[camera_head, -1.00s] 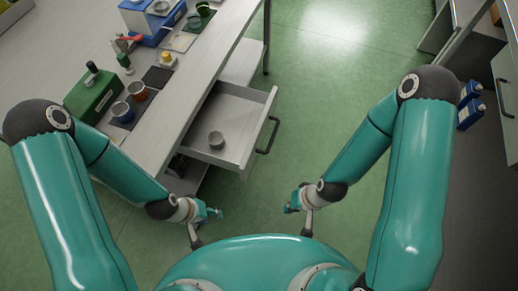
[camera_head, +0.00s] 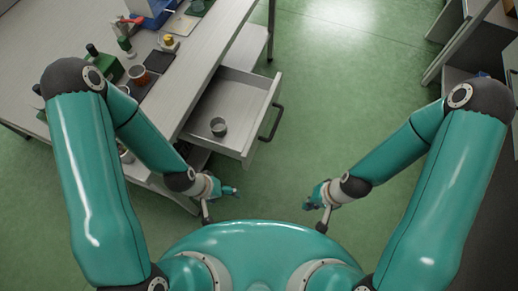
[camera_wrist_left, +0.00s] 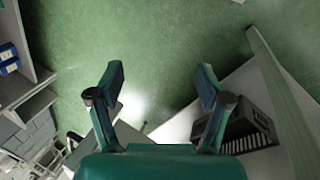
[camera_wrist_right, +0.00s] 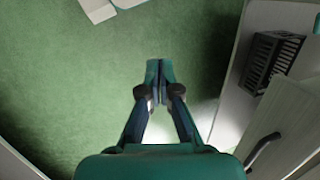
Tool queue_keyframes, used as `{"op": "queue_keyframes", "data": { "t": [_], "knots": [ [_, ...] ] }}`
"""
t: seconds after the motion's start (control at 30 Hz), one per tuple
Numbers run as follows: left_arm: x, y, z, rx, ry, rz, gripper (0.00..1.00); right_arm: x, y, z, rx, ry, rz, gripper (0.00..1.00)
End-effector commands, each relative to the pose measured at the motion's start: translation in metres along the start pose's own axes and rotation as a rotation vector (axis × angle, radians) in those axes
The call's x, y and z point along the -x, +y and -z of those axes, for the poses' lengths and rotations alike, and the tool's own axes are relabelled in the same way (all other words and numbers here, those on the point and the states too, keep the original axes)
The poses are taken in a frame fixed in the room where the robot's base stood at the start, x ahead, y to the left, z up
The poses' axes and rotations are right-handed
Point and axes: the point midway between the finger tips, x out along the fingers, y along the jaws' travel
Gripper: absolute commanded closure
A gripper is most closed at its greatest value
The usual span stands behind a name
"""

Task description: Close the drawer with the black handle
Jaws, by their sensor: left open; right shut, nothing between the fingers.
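The open drawer (camera_head: 232,103) juts out from under the bench in the head view. Its black handle (camera_head: 271,124) is on its front panel, and a small grey bowl (camera_head: 218,127) sits inside. My left gripper (camera_head: 229,191) is below the drawer in the picture, apart from it. In the left wrist view its two fingers are spread and empty (camera_wrist_left: 160,88). My right gripper (camera_head: 316,196) is to the right of the handle, apart from it. In the right wrist view its fingertips meet with nothing between them (camera_wrist_right: 158,72). A black handle on a pale panel (camera_wrist_right: 262,150) shows there.
A dark slatted crate (camera_wrist_right: 270,62) shows in the right wrist view. Cabinets (camera_head: 470,50) stand at the right. Green floor (camera_head: 335,100) between is clear.

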Motion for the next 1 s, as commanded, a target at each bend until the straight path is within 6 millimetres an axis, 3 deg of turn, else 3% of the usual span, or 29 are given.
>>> {"op": "queue_keyframes", "data": {
  "t": [0.03,0.1,0.2,0.3,0.37,0.5,0.7,0.83,1.0],
  "knots": [
    [-0.018,-0.007,0.0,0.0,-0.001,0.0,0.08,-0.015,0.012,-0.003,-0.074,-0.044,-0.007,1.0],
    [-0.036,-0.013,0.0,0.0,-0.001,0.0,0.0,-0.028,0.021,-0.014,-0.206,-0.136,-0.005,1.0],
    [-0.067,-0.024,0.0,0.0,-0.001,0.0,0.0,-0.043,0.024,-0.031,-0.447,-0.304,0.031,1.0],
    [-0.098,-0.035,0.0,0.0,-0.001,0.0,0.0,-0.048,0.005,-0.034,-0.711,-0.483,0.156,1.0],
    [-0.115,-0.041,0.0,0.0,-0.001,0.0,0.0,-0.044,-0.014,-0.025,-0.857,-0.581,0.271,1.0],
    [-0.148,-0.053,0.001,0.0,-0.001,0.0,0.0,-0.021,-0.049,0.022,-1.106,-0.75,0.593,1.0],
    [-0.171,-0.062,0.001,0.0,-0.001,0.0,0.0,0.022,-0.062,0.084,-1.248,-0.852,0.962,1.0],
    [-0.174,-0.063,0.001,0.0,0.0,0.0,0.0,0.036,-0.065,0.1,-1.267,-0.868,1.055,1.0],
    [-0.173,-0.062,0.001,0.0,0.0,0.0,0.0,0.034,-0.083,0.101,-1.267,-0.875,1.063,1.0]
  ]
}}
